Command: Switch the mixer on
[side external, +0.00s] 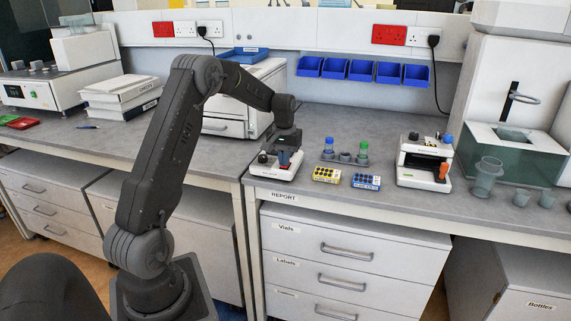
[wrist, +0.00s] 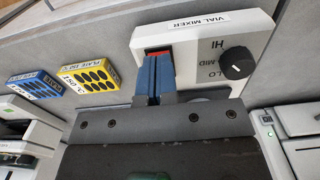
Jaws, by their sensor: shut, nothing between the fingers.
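The vial mixer (side external: 283,172) is a low white unit near the bench's front edge. In the wrist view, its white panel (wrist: 195,32) carries the label VIAL MIXER, a black dial (wrist: 237,63) marked LO, MID and HI, and a red switch (wrist: 158,52). My gripper (wrist: 154,72) is shut and empty. Its blue fingertips are right at the red switch and cover part of it. I cannot tell whether they touch it or which way the switch is tipped. In the side view my gripper (side external: 285,160) points down over the mixer.
A yellow rack (side external: 326,175) and a blue rack (side external: 366,182) lie right of the mixer, before a vial stand (side external: 344,157) with blue-capped and green-capped vials. A white device (side external: 425,163) and clear beakers (side external: 487,176) stand farther right. A white machine (side external: 245,100) stands behind my arm.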

